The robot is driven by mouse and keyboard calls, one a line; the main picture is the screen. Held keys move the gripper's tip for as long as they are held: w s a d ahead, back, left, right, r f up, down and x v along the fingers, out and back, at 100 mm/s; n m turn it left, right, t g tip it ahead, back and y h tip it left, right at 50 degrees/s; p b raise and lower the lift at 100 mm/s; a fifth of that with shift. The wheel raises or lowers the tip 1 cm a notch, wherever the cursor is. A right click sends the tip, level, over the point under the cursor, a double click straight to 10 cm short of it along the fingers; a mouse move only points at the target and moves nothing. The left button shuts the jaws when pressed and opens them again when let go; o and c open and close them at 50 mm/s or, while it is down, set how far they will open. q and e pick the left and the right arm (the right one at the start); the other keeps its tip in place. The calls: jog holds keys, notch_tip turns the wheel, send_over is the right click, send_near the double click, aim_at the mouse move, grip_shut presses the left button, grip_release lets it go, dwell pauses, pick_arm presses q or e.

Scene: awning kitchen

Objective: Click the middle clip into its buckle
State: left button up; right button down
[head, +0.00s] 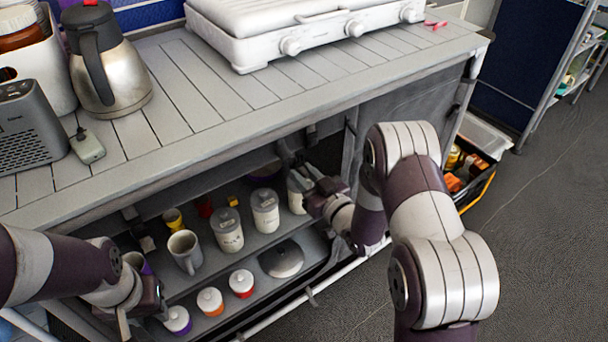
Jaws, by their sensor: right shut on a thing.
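The cabinet under the counter has an open front with dark straps hanging from its upper edge. A dark strap end, seemingly the middle clip (284,152), hangs near the centre of the opening. My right gripper (302,170) reaches in from the right and is shut on this dark piece, just below the counter edge. Its fingers hide most of the clip, and I cannot make out the buckle or whether the two touch. My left gripper (160,306) is low at the left front of the shelves, by a purple-and-white jar (177,320). Its fingertips are too unclear to judge.
The shelves hold a grey mug (185,251), white canisters (265,210), small lidded jars (241,283) and a round lidded dish (282,259). A stove (300,25), a steel jug (110,70) and a speaker (30,125) stand on the counter.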

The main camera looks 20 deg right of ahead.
jog(key=s+d+r+p, duration=0.1)
jog(key=s+r+p, duration=0.3)
jog(key=r+p, duration=0.3)
jog(key=shift+s+d+r, duration=0.2)
jog(key=shift+d+r, duration=0.15)
jog(key=shift+r, duration=0.3)
jog(key=c, duration=1.1)
grip_release()
jog(key=shift+r, duration=0.1)
jog(key=shift+o, duration=0.5)
jog(key=shift+s, duration=0.1)
